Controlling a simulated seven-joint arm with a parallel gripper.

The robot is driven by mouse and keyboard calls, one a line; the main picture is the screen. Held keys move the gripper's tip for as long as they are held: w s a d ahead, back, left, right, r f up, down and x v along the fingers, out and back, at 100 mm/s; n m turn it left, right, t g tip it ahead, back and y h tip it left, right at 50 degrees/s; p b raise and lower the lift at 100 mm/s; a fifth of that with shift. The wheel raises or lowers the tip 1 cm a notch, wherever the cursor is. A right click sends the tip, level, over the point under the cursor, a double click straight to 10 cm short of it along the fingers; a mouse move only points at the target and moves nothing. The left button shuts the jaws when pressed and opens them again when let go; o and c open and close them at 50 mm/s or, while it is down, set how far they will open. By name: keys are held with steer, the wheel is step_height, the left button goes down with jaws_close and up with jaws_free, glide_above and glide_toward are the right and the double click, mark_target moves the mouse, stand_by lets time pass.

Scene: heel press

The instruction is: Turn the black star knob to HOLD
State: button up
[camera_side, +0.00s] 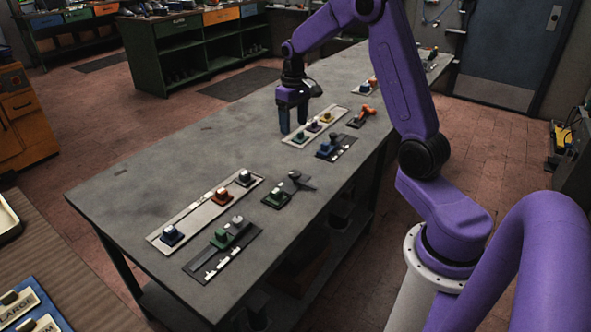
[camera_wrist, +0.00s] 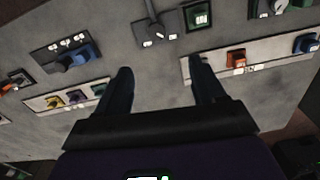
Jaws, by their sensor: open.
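My gripper (camera_side: 293,124) is open and points down above the grey bench, just left of the pale panel with several small knobs. In the wrist view its two fingers (camera_wrist: 160,72) stand well apart with bare bench between them. I cannot make out a star-shaped knob or the word HOLD for sure. A black control with an arm (camera_side: 296,177) sits beside a green control on a dark plate, nearer the side camera than my gripper. A similar black control (camera_wrist: 152,32) shows beyond the fingers in the wrist view. Nothing is between the fingers.
A dark panel (camera_side: 222,252) has a green knob. A blue knob (camera_side: 326,149) and an orange lever (camera_side: 367,110) stand right of my gripper. The bench's left side (camera_side: 170,145) is clear.

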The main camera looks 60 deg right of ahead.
glide_toward(295, 173)
step_height(295, 173, down, 8)
steer(key=shift+f, duration=0.2)
stand_by(0.5)
jaws_close()
